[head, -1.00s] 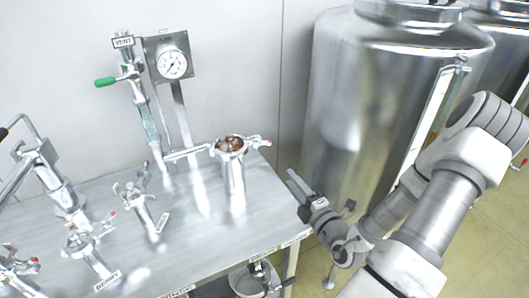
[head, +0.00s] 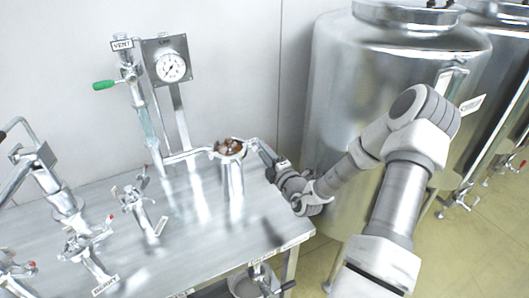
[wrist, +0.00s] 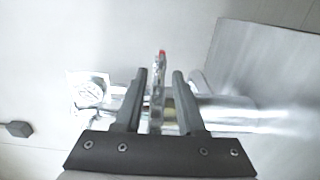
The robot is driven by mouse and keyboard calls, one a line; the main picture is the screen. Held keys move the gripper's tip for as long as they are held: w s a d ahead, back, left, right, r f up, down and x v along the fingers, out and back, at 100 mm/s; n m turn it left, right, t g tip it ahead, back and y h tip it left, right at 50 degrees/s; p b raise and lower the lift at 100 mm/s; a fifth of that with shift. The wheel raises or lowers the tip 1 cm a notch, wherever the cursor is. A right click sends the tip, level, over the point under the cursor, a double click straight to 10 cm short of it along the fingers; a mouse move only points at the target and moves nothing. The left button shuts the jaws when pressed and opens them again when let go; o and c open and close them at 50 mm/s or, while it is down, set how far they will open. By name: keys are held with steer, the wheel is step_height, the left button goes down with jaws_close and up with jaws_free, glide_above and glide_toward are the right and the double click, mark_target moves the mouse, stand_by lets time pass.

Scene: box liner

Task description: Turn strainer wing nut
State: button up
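The strainer (head: 234,180) is an upright steel cylinder with an open top holding brown matter, standing on the steel table (head: 180,240). Its clamp with the red-tipped wing nut (wrist: 160,62) shows in the wrist view between my fingers. My gripper (head: 263,152) is beside the strainer's top right in the head view and hides most of the clamp there. In the wrist view my gripper (wrist: 160,76) is open, with a finger on each side of the clamp and gaps visible. I cannot tell how deep the wing nut sits between the fingers.
A pressure gauge (head: 171,67) and a vent valve with a green handle (head: 104,85) stand behind left. Several valve fittings (head: 137,204) stand on the table's left. A large steel tank (head: 375,80) rises behind my arm. A bucket (head: 245,286) is below the table edge.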

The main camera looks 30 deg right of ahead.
jaws_close()
stand_by(0.6)
steer(key=shift+n+b, duration=2.05)
steer(key=shift+n, duration=7.35)
